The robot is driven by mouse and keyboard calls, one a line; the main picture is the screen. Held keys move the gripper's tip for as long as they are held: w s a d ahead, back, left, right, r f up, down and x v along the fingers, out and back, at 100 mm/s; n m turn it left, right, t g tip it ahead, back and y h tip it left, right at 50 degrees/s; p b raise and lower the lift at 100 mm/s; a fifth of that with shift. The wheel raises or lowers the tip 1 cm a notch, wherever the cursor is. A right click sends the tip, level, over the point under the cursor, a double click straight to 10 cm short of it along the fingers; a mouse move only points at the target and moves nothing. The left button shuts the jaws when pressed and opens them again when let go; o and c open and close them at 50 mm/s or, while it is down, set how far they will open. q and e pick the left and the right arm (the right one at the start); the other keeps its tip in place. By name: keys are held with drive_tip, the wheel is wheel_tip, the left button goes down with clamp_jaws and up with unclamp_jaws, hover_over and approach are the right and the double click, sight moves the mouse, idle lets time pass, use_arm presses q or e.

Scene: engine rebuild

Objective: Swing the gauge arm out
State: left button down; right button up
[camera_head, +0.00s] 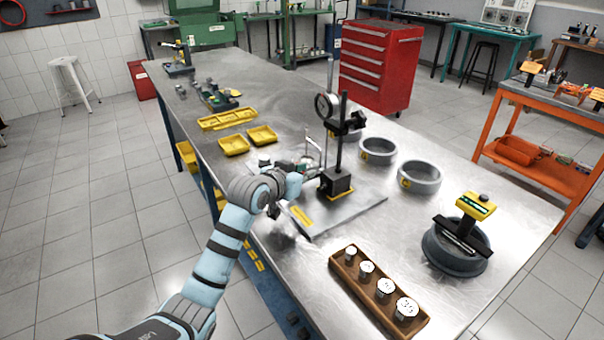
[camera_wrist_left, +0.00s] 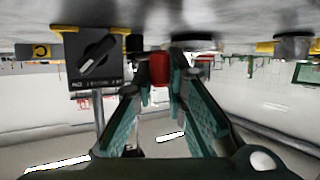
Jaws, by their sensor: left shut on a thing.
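The gauge stand has a black block base (camera_head: 336,184) with a dark upright post (camera_head: 341,125), on a grey plate on the workbench. A round dial gauge (camera_head: 324,106) is carried high on the post's left side by a clamp (camera_head: 350,123). My left gripper (camera_head: 312,168) is low, just left of the base. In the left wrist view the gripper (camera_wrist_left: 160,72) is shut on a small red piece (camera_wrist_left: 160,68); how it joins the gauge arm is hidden. The base with its knob (camera_wrist_left: 94,58) shows upside down beside the fingers. My right gripper is not in view.
A wooden rack (camera_head: 379,293) with several pistons lies at the front. Grey rings (camera_head: 419,177) stand right of the stand, and a dark ring with a yellow tool (camera_head: 457,250) is farther right. Yellow trays (camera_head: 233,146) lie behind my left arm. Bench between ring and rack is clear.

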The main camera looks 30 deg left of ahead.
use_arm(q)
drive_tip(key=shift+f, duration=0.1)
drive_tip(key=shift+a, duration=0.15)
drive_tip(key=shift+w, duration=0.1)
drive_tip(key=shift+h, duration=0.3)
